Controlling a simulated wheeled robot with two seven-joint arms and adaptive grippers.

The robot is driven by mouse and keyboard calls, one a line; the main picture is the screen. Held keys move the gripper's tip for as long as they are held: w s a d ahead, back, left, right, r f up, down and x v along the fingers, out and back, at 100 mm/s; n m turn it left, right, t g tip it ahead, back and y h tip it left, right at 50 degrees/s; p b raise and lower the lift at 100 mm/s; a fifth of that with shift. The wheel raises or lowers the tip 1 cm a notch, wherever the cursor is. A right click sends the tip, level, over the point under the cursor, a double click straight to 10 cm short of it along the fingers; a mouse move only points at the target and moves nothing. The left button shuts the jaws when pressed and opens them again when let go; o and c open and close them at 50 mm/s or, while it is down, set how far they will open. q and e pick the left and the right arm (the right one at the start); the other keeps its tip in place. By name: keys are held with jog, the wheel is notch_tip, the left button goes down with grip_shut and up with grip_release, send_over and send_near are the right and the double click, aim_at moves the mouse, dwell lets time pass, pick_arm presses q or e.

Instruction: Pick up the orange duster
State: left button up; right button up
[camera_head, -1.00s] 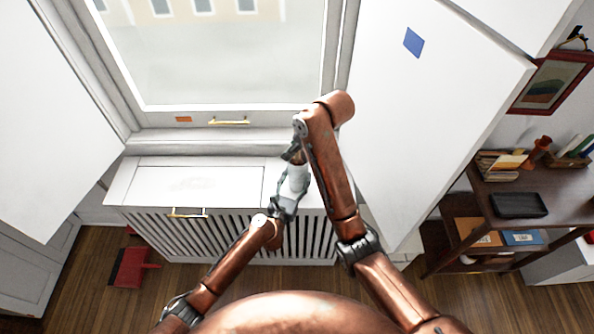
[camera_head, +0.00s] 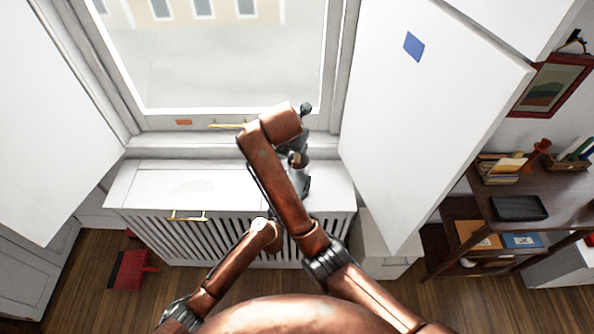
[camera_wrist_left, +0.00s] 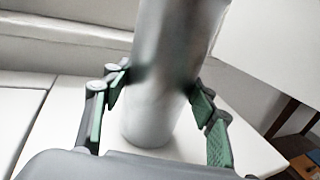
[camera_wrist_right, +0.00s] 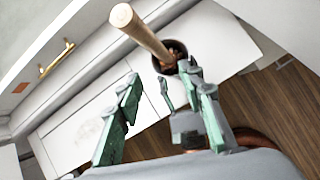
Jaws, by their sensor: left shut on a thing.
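A grey metal cylinder (camera_wrist_left: 170,95) stands between the fingers of my left gripper (camera_wrist_left: 158,90), which is shut on it. Its base is close to the white cabinet top; contact is hard to tell. In the right wrist view a pale wooden stick (camera_wrist_right: 145,35) with a rounded end rises from a dark round opening (camera_wrist_right: 170,57). My right gripper (camera_wrist_right: 160,82) is open, with nothing between its fingers, and the stick is beyond the fingertips. No orange duster head shows. In the head view my right arm hides most of the cylinder and both grippers.
The white slatted cabinet (camera_head: 160,185) stands under the window, its left top clear. A large white panel (camera_head: 430,110) is at right. A dark shelf unit (camera_head: 480,205) stands beyond it. A red dustpan (camera_head: 127,270) lies on the wooden floor at left.

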jog(key=n, duration=0.2)
send_over(297, 158)
jog(key=s, duration=0.2)
jog(key=shift+f, duration=2.15)
jog(key=shift+a+x, duration=0.2)
jog(key=shift+x, duration=2.9)
jog(key=shift+c, duration=0.2)
grip_shut()
